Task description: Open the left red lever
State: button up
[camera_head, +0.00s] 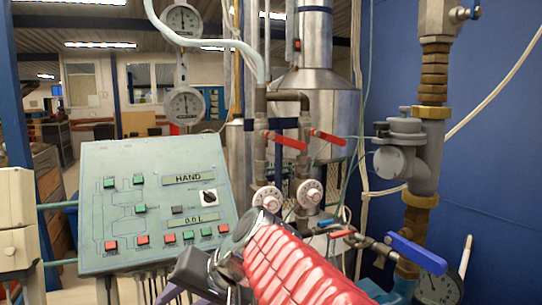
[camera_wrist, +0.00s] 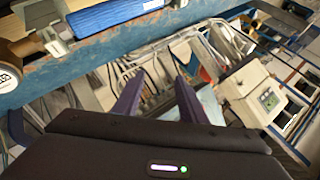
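The left red lever (camera_head: 285,140) sits on a vertical pipe in the middle of the head view, sloping slightly down to the right. A second red lever (camera_head: 328,137) is on the pipe to its right, at a similar tilt. My gripper is low in the head view, below the levers and in front of the control panel; a purple finger (camera_head: 170,294) shows partly there. In the wrist view my gripper (camera_wrist: 160,77) has its two purple fingers apart, with nothing held between them. I cannot make out either red lever in the wrist view.
A sloping green control panel (camera_head: 150,220) stands at left. Two white dials (camera_head: 268,198) (camera_head: 309,193) sit below the levers. A blue-handled valve (camera_head: 416,254) and thick pipework (camera_head: 427,150) are at right. In the wrist view, a rusty blue beam (camera_wrist: 90,65) crosses the upper left.

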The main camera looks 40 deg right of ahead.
jog(key=w+d+r+m+t, duration=0.3)
jog(key=w+d+r+m, duration=0.15)
jog(key=d+r, duration=0.2)
jog(key=m+t+h, duration=0.6)
jog(key=m+h, duration=0.3)
jog(key=m, duration=0.5)
send_near(294, 144)
jog(key=v, duration=0.3)
jog(key=shift+s+f, duration=0.15)
jog(key=shift+n, duration=0.25)
jog(key=x, duration=1.3)
jog(key=shift+w+d, duration=0.1)
jog(key=shift+w, duration=0.3)
jog(key=shift+c, duration=0.5)
